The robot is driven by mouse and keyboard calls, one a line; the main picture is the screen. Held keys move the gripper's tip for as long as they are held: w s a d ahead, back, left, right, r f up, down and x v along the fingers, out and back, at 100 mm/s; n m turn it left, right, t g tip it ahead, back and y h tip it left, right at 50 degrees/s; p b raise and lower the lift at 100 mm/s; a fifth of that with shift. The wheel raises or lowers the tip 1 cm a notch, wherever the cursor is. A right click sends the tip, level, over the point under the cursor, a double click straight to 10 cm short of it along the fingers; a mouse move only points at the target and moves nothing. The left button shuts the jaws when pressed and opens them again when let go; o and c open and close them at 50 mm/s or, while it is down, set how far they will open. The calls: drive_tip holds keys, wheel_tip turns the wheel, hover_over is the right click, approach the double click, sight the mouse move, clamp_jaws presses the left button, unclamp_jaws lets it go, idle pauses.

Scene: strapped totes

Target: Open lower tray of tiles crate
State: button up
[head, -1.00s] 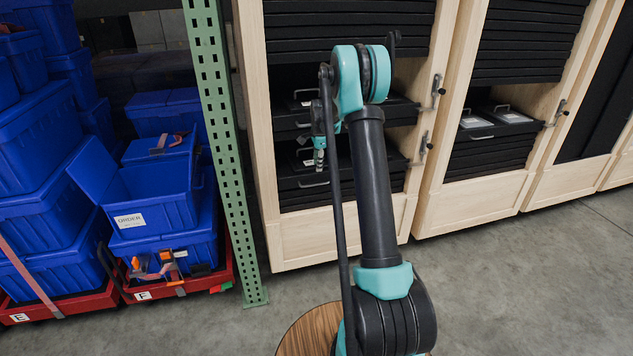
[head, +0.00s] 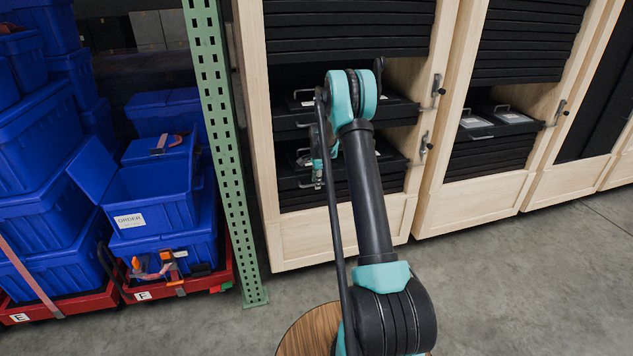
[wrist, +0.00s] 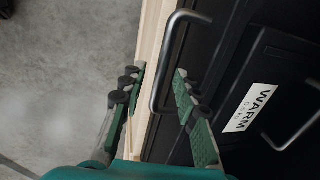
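The crate is a pale wooden cabinet with black trays in the head view. The lower tray (head: 358,180) is black and sits under another black tray (head: 290,119) with its own handle. In the wrist view the grey bar handle (wrist: 161,75) of a black tray stands out from its front, near a white label reading WARM (wrist: 251,107). My gripper (wrist: 158,79) is open, with one finger on each side of the handle and visible gaps to it. In the head view my gripper (head: 318,176) is small, at the lower tray's front, and partly hidden by my arm.
A green perforated post (head: 222,150) stands left of the crate. Blue totes (head: 150,195) on red dollies fill the far left. A similar crate (head: 470,200) stands to the right. Grey floor (head: 520,280) in front is clear.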

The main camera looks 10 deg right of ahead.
clamp_jaws()
